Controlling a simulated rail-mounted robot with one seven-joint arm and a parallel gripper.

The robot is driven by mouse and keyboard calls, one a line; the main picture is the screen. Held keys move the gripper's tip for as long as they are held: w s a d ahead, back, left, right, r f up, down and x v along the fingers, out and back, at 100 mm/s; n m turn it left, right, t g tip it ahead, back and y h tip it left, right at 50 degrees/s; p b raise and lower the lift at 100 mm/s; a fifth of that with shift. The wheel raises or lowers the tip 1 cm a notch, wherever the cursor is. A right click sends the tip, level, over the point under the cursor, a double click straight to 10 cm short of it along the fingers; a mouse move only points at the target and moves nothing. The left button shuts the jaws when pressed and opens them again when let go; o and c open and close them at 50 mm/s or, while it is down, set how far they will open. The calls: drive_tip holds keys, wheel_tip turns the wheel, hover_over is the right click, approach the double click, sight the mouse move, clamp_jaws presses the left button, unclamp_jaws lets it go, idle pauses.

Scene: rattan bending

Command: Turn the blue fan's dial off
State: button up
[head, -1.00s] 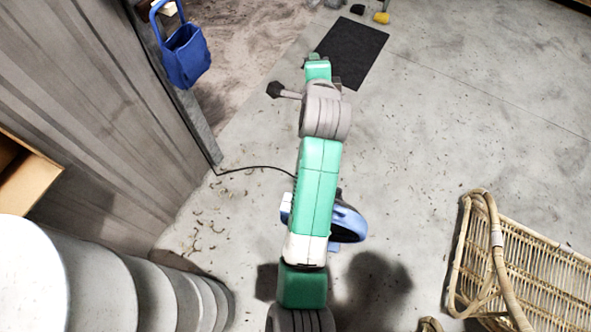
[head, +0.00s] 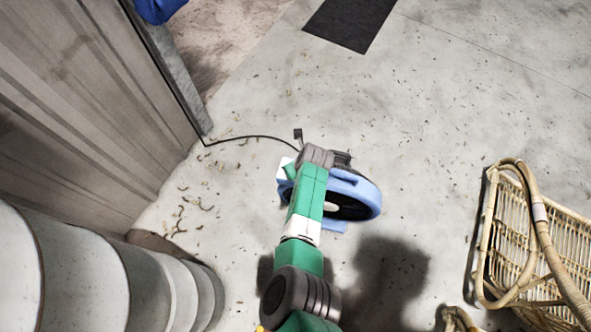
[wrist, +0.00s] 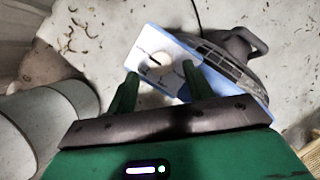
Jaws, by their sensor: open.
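The blue fan (head: 366,190) lies on the concrete floor in the head view, partly covered by my arm. In the wrist view its dark grille (wrist: 222,62) and its white, blue-edged panel (wrist: 150,42) show just ahead of my gripper. A pale round shape on the panel, apparently the dial (wrist: 156,62), lies between the two green fingertips. My gripper (wrist: 160,71) is open, with one finger on each side of it. I cannot tell whether the fingers touch the panel. In the head view the fingers are hidden.
A black cable (head: 245,138) runs from the fan to a wall post. Large grey rounded forms (head: 85,270) line the lower left. A black mat (head: 352,18) lies at the top. The floor right of the fan is clear.

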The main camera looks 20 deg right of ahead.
drive_tip(key=b+x, duration=0.2)
drive_tip(key=x, duration=0.1)
drive_tip(key=shift+f, duration=0.15)
drive_tip(key=c, duration=1)
drive_tip(key=shift+d+n+y, duration=0.15)
drive_tip(key=shift+n+y, duration=0.15)
drive_tip(key=shift+n, duration=0.6)
drive_tip(key=n+y, duration=0.1)
drive_tip(key=n, duration=0.2)
drive_tip(key=shift+w+g, duration=0.1)
drive_tip(key=shift+g, duration=0.2)
drive_tip(key=o, duration=1)
